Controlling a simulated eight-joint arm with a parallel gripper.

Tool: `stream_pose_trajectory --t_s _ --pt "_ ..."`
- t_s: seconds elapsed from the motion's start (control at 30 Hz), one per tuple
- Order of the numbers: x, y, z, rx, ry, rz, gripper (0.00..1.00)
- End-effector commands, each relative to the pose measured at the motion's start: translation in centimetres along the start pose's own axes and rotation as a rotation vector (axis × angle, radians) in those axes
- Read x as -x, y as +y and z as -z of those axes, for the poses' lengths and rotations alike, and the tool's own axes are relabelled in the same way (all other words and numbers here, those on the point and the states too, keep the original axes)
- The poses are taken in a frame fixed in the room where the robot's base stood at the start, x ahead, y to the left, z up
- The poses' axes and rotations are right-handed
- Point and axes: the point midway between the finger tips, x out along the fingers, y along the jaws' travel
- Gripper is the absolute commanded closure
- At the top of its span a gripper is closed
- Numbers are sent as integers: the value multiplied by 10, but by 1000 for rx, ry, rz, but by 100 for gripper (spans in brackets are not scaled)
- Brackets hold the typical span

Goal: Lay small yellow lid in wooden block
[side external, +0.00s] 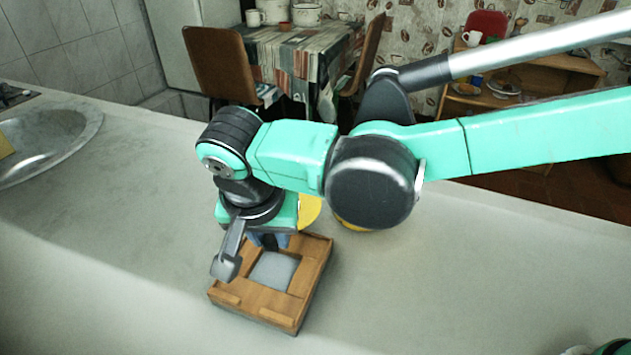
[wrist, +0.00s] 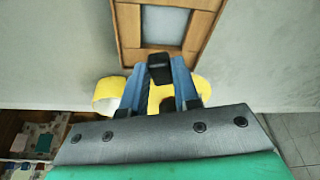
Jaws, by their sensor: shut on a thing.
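The wooden block (side external: 316,272) lies on the counter below my gripper, with a pale grey square recess in its top. In the wrist view its frame (wrist: 129,28) is just ahead of my fingertips. My gripper (side external: 268,241) is over the block's far edge, blue fingers close together. In the wrist view my gripper (wrist: 160,75) is shut with a black piece at its tips. Yellow of the small lid (wrist: 155,98) shows between and beside the fingers; how it is gripped is mostly hidden. A yellow disc-like part (side external: 310,211) shows beside my gripper, outside the recess.
Another yellow thing (side external: 350,225) is mostly hidden behind my arm. A yellow-rimmed piece with a pale inside (wrist: 108,96) shows left of the fingers. A sink (side external: 45,145) is at far left. The counter (side external: 120,240) left of the block is clear.

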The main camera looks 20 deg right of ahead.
Motion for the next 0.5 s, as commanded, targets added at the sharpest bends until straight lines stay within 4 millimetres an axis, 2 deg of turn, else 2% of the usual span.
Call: stream_pose_trajectory --t_s 0.03,0.2,0.37,0.5 --pt "4 -10 -14 -51 0 -17 100" --pt "13 -26 -44 -212 -1 -66 100" --pt "14 -31 -55 -274 -2 -84 100" --pt "6 -31 -58 -282 -2 -85 100"
